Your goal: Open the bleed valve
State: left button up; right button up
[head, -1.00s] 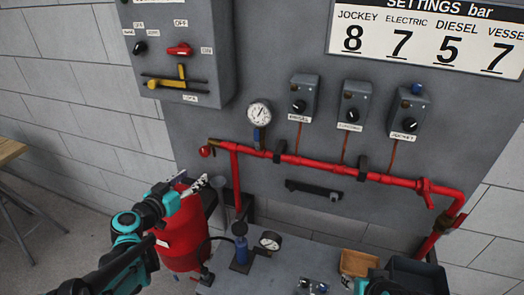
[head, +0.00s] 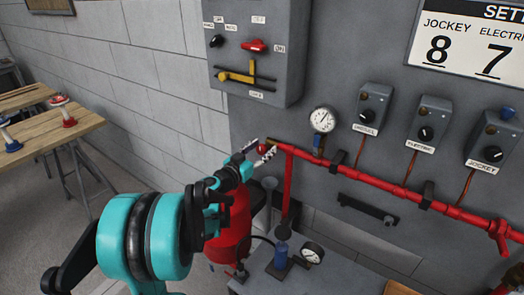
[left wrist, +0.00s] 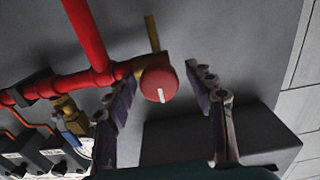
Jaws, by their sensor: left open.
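The bleed valve is a round red knob (head: 262,148) with a white line, on a brass fitting at the left end of the red pipe. It also shows in the left wrist view (left wrist: 158,84), its white line running roughly up and down there. My left gripper (head: 265,147) is open, with its fingertips at the knob. In the left wrist view the open fingers (left wrist: 161,74) stand either side of the knob; the left finger is closer to it, and I cannot tell whether it touches. My right gripper is out of view.
A pressure gauge (head: 322,120) stands on the red pipe (head: 400,192) right of the knob. A grey control box (head: 255,50) hangs above. A red tank (head: 230,230) is below my gripper. A wooden table (head: 50,135) is at the left.

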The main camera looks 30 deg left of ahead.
pick_arm(q)
jog(key=c, duration=1.2)
jog(key=shift+o, duration=0.2)
